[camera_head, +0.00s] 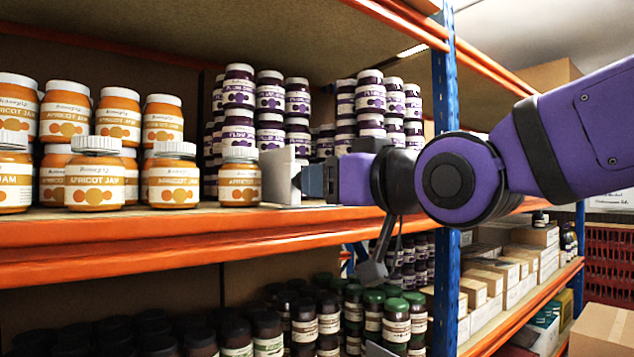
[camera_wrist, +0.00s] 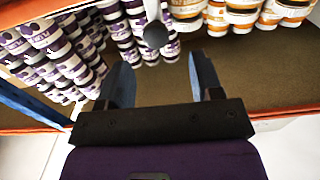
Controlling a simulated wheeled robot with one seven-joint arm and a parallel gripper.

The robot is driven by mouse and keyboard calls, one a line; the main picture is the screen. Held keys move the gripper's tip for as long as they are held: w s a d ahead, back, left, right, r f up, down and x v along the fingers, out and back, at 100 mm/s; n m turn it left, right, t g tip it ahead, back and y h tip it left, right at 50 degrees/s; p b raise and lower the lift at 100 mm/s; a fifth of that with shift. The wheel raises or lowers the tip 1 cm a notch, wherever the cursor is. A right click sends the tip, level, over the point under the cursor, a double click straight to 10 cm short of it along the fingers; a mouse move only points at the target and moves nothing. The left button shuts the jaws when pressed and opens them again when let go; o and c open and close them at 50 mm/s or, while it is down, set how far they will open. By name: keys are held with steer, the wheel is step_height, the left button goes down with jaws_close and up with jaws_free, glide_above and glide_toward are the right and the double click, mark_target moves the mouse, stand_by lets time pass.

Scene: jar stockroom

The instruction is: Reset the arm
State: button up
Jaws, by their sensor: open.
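My gripper (camera_head: 308,180) is at the middle shelf's front edge in the head view, pointing left. In the wrist view its two blue-grey fingers (camera_wrist: 160,75) stand wide apart with no jar between them. An apricot jam jar (camera_head: 239,180) with a white lid stands to the left of the gripper, apart from it. A pale block (camera_head: 277,177) shows just left of the fingers; I cannot tell what it is. My purple arm reaches in from the right.
Apricot jam jars (camera_head: 96,175) stand in rows at left. Stacked plum jam jars (camera_head: 270,100) stand behind the gripper. A blue rack post (camera_head: 446,90) rises behind my arm. Dark jars (camera_head: 325,320) fill the lower shelf. Cardboard boxes (camera_head: 605,330) stand at the lower right.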

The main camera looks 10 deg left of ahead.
steer(key=shift+s+d, duration=0.45)
steer(key=shift+d, duration=0.05)
steer(key=d+f+m+g+h, duration=0.1)
steer(key=d+f+m+h, duration=0.35)
steer(key=d, duration=0.75)
steer(key=d+f+m+h, duration=0.1)
steer(key=d+f+h, duration=0.5)
steer(key=d, duration=0.6)
steer(key=s+d+f+m+g+h, duration=0.3)
steer(key=s+d+f+m+g, duration=0.1)
steer(key=s+d+f, duration=0.7)
steer(key=s+d+g, duration=0.1)
steer(key=d, duration=0.1)
steer(key=shift+s+d, duration=0.25)
steer(key=shift+d, duration=0.1)
steer(key=shift+f+m, duration=0.1)
steer(key=shift+m, duration=0.15)
